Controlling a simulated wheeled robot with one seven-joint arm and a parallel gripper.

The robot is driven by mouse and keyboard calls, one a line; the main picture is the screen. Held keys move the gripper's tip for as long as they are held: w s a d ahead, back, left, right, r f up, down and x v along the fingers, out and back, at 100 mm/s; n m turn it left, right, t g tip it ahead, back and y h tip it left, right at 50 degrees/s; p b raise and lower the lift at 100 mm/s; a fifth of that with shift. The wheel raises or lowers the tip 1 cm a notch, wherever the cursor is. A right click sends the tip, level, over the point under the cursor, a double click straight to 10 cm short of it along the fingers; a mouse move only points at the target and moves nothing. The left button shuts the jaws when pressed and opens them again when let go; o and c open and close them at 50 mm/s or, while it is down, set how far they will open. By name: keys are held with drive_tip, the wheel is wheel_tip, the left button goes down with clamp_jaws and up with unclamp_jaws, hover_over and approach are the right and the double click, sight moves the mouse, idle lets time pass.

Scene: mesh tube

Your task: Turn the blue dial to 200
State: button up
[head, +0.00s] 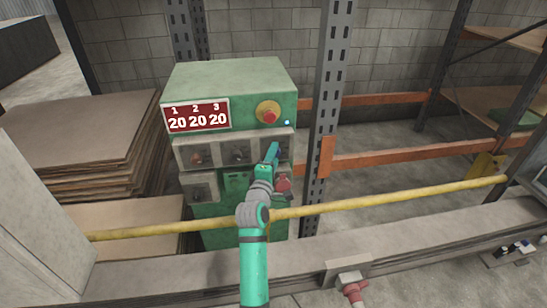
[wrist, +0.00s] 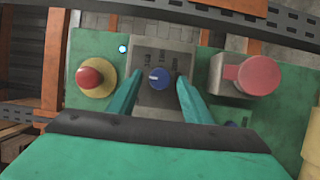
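A green control box (head: 240,80) has a red display (head: 197,117) reading 20 under each of 1, 2 and 3. In the wrist view, a blue dial (wrist: 159,78) with a white mark sits on a grey plate with small lettering. My gripper (wrist: 159,88) is open, with one teal finger on each side of this dial; I see no clear contact. In the head view, my gripper (head: 272,152) is in front of the right end of the dial row and hides the dial there.
A red button on a yellow disc (head: 268,112) is above the dial row. A red plug (head: 284,184) is close below my gripper. A yellow rail (head: 350,204) crosses in front of the box. A grey rack post (head: 328,100) stands just right of it.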

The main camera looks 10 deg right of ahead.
drive_tip(key=c, duration=1)
drive_tip(key=shift+d+r+m+g+y, duration=0.1)
drive_tip(key=shift+d+m+g+y, duration=0.3)
drive_tip(key=shift+m+y, duration=2.05)
drive_tip(key=shift+d+r+m+g+y, duration=0.15)
drive_tip(key=shift+m+g+y, duration=0.6)
drive_tip(key=shift+m, duration=3)
drive_tip(key=shift+d+r+m+g+y, duration=0.15)
drive_tip(key=shift+d+m+y, duration=0.15)
drive_tip(key=shift+m+y, duration=2.25)
drive_tip(key=shift+m+h, duration=0.35)
drive_tip(key=shift+m, duration=0.3)
drive_tip(key=o, duration=1.1)
drive_tip(key=shift+c, duration=0.2)
drive_tip(key=shift+s, duration=0.1)
